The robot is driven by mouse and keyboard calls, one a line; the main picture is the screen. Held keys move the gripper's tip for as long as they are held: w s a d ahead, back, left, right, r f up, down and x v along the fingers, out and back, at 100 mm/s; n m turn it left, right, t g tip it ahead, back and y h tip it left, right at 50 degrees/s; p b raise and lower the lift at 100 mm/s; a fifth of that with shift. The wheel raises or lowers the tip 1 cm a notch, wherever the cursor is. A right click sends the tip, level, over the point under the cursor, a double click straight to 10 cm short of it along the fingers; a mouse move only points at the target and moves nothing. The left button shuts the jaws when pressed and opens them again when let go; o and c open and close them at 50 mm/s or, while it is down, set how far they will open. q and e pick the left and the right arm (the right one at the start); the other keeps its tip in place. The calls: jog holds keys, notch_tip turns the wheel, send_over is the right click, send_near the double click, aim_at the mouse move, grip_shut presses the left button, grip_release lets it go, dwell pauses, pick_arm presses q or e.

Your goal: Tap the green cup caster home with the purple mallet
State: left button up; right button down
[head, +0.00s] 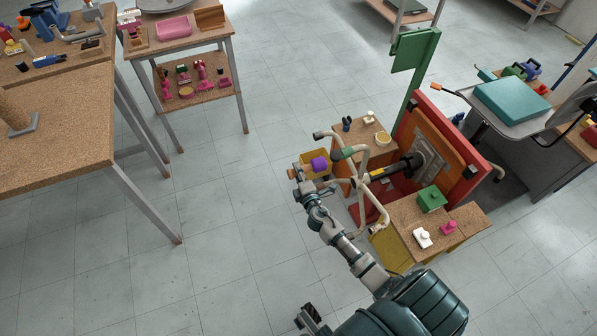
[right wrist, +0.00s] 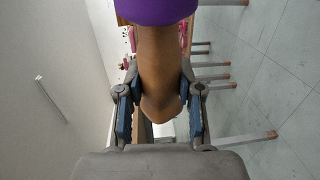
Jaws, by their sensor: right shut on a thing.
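The purple mallet head (head: 320,164) is at the end of my right gripper (head: 300,178). In the right wrist view my right gripper (right wrist: 160,105) is shut on the mallet's brown handle (right wrist: 160,65), with the purple head (right wrist: 160,10) at the top edge. A beige chair base (head: 362,178) with several legs is mounted sideways. A green caster (head: 347,153) is on its upper left leg, right of the mallet head and seemingly apart from it. Its seating cannot be told. A dark gripper-like part (head: 310,318) at the bottom edge may be my left gripper; its jaws are unclear.
An orange-and-red upright panel (head: 425,125) stands behind the chair base. A wooden shelf (head: 405,212) holds a green box (head: 431,199) and small parts. Workbenches stand left; the middle floor is clear.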

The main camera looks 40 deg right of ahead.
aim_at(290, 178)
jog(key=d, duration=0.3)
jog(key=s+d, duration=0.1)
jog(key=d, duration=0.1)
jog(key=shift+f, duration=0.15)
jog(key=shift+w+d+f, duration=0.1)
jog(key=shift+d+f, duration=0.05)
jog(key=shift+d, duration=0.05)
jog(key=shift+w+a+r, duration=0.1)
jog(key=shift+a+r, duration=0.15)
jog(key=shift+a, duration=0.8)
jog(key=shift+w+a+r, duration=0.15)
jog(key=shift+a, duration=0.5)
pick_arm(q)
jog(key=shift+w+d+r, duration=0.1)
jog(key=shift+d+r, duration=0.3)
jog(key=shift+d, duration=0.35)
pick_arm(e)
jog(key=shift+w+a, duration=0.1)
jog(key=shift+a, duration=0.1)
jog(key=shift+w+a, duration=0.2)
jog(key=shift+a, duration=0.65)
jog(key=shift+w+a, duration=0.2)
jog(key=shift+a, duration=0.65)
jog(key=shift+w+a, duration=0.2)
jog(key=shift+a, duration=0.65)
pick_arm(q)
jog(key=shift+a+f, duration=0.15)
jog(key=shift+f, duration=0.15)
